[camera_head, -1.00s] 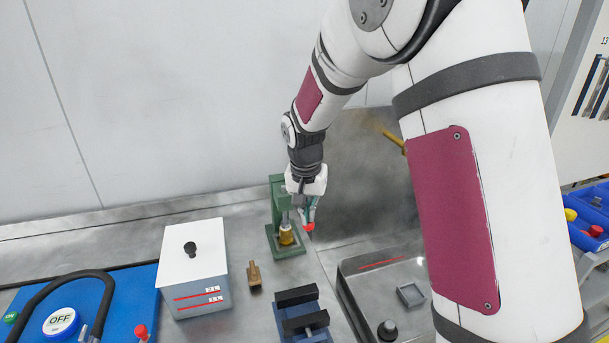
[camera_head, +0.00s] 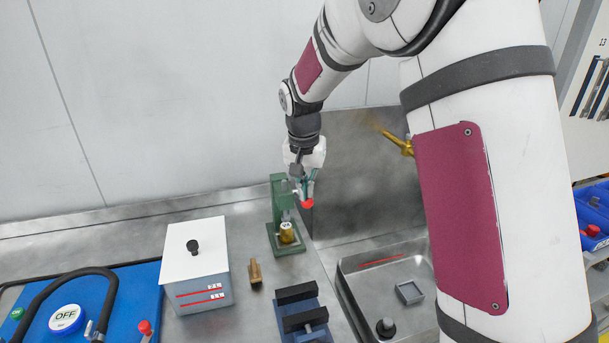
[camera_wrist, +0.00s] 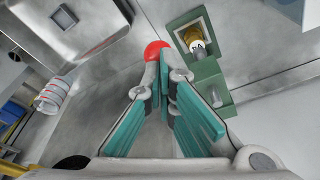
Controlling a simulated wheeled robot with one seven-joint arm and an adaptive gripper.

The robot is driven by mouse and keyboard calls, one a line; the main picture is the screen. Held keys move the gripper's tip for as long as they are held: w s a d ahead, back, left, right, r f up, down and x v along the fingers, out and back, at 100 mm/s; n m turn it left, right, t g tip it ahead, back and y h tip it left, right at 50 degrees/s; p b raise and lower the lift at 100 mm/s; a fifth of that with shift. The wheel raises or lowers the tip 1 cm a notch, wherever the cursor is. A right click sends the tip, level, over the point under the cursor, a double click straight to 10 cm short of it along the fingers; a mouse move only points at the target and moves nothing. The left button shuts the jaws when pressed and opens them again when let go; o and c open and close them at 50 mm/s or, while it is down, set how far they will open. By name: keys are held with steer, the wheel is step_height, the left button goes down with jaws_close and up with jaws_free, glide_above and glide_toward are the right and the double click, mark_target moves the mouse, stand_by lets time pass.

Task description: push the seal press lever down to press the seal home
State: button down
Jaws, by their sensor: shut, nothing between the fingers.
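The green seal press (camera_head: 277,196) stands near the back wall, and its base and column also show in the wrist view (camera_wrist: 216,82). Its lever ends in a red knob (camera_head: 307,203), raised well above the base. A brass part (camera_head: 286,235) with a pale top stands upright on the press base and also shows in the wrist view (camera_wrist: 194,39). My gripper (camera_head: 304,190) is shut and empty, its teal fingers together. In the wrist view the fingertips (camera_wrist: 163,66) lie right by the red knob (camera_wrist: 155,50); I cannot tell whether they touch.
A white-topped box (camera_head: 195,250) with a black knob stands left of the press. A small brass piece (camera_head: 255,273) and a blue vise (camera_head: 303,318) are in front. A sink basin (camera_head: 345,275) lies at right, with a brass tap (camera_head: 397,143) behind.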

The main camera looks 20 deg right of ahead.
steer(key=shift+w+r+b, duration=0.3)
steer(key=shift+w+r, duration=0.6)
steer(key=shift+r, duration=0.2)
steer(key=shift+w+r+b, duration=0.3)
steer(key=shift+w+r, duration=0.55)
steer(key=shift+r, duration=0.4)
steer(key=shift+r+p, duration=0.65)
steer(key=shift+r, duration=2.25)
